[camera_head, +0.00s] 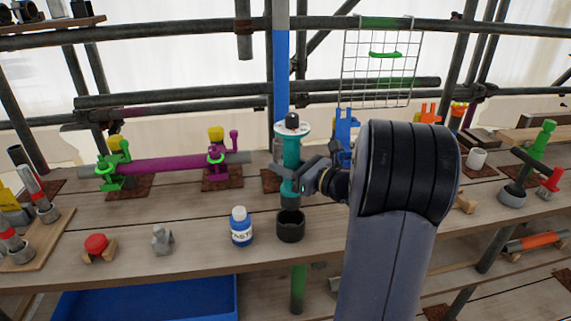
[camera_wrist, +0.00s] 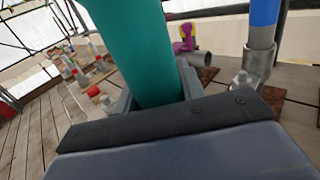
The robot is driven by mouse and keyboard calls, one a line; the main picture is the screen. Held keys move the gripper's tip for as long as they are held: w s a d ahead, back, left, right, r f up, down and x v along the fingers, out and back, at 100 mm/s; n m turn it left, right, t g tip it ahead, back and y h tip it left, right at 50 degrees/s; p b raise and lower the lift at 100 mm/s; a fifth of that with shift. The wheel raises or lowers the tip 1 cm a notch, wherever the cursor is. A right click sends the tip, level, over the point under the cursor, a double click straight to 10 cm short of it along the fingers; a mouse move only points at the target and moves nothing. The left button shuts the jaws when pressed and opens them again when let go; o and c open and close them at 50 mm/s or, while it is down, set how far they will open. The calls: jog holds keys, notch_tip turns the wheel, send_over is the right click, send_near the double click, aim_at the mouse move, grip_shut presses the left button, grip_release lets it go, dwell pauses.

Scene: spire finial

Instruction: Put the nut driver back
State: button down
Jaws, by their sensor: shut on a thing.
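The nut driver (camera_head: 291,152) is a teal upright cylinder with a white flange and a dark knob at its top. My gripper (camera_head: 290,178) is shut around its teal body, a little above its lower end. In the wrist view the teal body (camera_wrist: 140,50) stands between the two jaws (camera_wrist: 158,95). A black open cup (camera_head: 290,228) on the bench is straight below the driver. The driver's darker lower end is at the cup's rim; I cannot tell whether it is inside or just above.
A blue bottle (camera_head: 241,228) with a white cap stands close left of the cup. A blue upright pole (camera_head: 281,70) rises behind the driver. Further left are a grey fitting (camera_head: 162,240) and a red-topped piece (camera_head: 97,244). A purple tube (camera_head: 175,165) lies in clamps behind.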

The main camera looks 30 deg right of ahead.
jog(key=shift+f+b, duration=4)
jog(key=shift+f, duration=1.2)
jog(key=shift+c, duration=1.1)
grip_release()
jog(key=shift+f, duration=0.1)
jog(key=shift+f, duration=0.2)
jog(key=shift+f+b, duration=0.4)
jog(key=shift+b, duration=0.1)
jog(key=shift+s, duration=0.1)
jog(key=v, duration=0.9)
jog(key=shift+p, duration=0.4)
